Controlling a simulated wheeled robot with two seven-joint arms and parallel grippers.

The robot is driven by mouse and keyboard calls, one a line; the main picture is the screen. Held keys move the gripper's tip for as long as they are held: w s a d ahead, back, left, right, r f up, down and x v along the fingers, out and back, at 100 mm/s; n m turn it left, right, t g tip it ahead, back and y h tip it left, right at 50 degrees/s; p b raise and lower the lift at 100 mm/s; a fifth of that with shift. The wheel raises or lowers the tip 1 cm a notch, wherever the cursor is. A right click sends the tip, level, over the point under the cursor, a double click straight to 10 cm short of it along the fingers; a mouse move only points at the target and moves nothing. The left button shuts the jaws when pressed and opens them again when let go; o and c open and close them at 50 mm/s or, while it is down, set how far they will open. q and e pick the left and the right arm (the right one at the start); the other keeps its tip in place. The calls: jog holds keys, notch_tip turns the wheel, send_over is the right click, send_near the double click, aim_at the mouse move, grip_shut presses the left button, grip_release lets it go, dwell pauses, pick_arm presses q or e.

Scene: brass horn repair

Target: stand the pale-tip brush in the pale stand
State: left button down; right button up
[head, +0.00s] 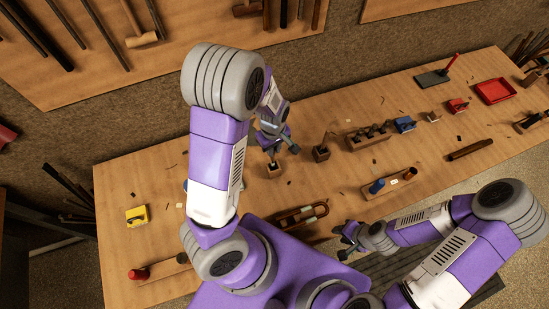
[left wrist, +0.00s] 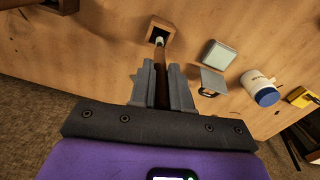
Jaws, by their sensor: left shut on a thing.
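My left gripper (head: 277,143) is shut on the brush and points down over the table. In the left wrist view the brush's brown handle (left wrist: 161,88) lies between the two grey fingers (left wrist: 163,82). Its pale tip (left wrist: 159,41) is at the opening of the square wooden stand (left wrist: 151,28); how deep it reaches is hard to tell. In the head view the pale stand (head: 275,174) is just below the left gripper. My right gripper (head: 346,241) is open and empty near the table's front edge.
A darker stand (head: 321,154) with a tool in it is to the right. A blue-and-white jar (left wrist: 263,91) and a hinged grey box (left wrist: 217,55) lie beside the stand. A yellow block (head: 137,215) is at left. A wooden rack (head: 368,140) stands further right.

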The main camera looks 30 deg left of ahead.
aim_at(274, 159)
pick_arm(q)
notch_tip(274, 159, down, 6)
jog(key=shift+b, duration=0.4)
jog(key=shift+w, duration=0.1)
jog(key=shift+f, duration=0.1)
jog(key=c, duration=1.1)
grip_release()
jog(key=shift+r, duration=0.25)
notch_tip(274, 159, up, 12)
jog(key=shift+f+p, duration=0.1)
jog(key=shift+p, duration=1)
